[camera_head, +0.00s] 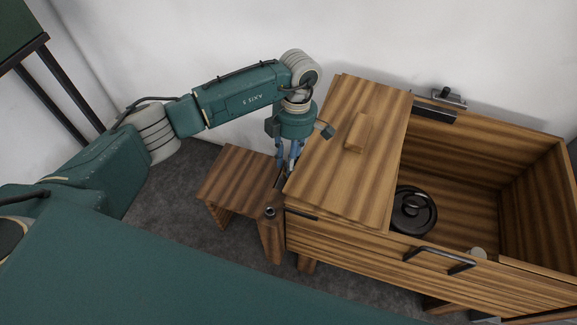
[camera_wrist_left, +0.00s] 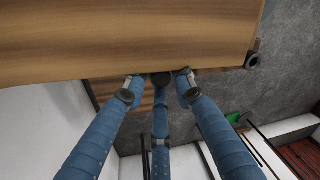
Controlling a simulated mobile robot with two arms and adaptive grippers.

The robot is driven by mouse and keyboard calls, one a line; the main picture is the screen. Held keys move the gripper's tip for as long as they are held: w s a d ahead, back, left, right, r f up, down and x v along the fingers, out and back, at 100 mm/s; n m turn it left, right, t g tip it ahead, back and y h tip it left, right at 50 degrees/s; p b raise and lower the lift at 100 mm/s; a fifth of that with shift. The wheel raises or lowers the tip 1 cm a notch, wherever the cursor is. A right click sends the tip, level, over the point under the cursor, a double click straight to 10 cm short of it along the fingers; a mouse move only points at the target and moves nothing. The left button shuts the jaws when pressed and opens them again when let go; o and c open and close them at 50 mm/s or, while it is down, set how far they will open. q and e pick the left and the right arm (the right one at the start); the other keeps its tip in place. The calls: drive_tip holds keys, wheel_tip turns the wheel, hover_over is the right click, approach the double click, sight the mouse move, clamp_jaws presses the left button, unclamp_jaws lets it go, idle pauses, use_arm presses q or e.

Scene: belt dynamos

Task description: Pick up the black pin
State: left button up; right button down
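My left gripper (camera_head: 287,170) points down at the gap between a small wooden stool (camera_head: 238,177) and a wooden chest. In the left wrist view its blue fingers (camera_wrist_left: 160,80) reach toward a wooden edge, their tips a little apart. A dark rounded thing shows between the tips; I cannot tell whether it is a fingertip or the pin. A small dark cylindrical piece (camera_head: 270,212) sits at the stool's near right corner, apart from the fingers. A similar dark piece (camera_wrist_left: 252,61) shows at a wooden corner in the left wrist view. I cannot tell for certain which is the black pin.
The chest (camera_head: 340,245) stands close to the right of the stool. Its lid (camera_head: 340,160) covers the left part; the right part is open, with a black handwheel (camera_head: 414,209) inside. A black handle (camera_head: 440,259) is on its front. Grey floor is free left of the stool.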

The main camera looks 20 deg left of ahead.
use_arm(q)
drive_tip(key=shift+d, duration=0.1)
clamp_jaws()
use_arm(e)
drive_tip(key=shift+s+d, duration=0.1)
drive_tip(key=shift+s, duration=0.65)
use_arm(q)
drive_tip(key=shift+r, duration=0.1)
use_arm(e)
drive_tip(key=shift+w, duration=0.15)
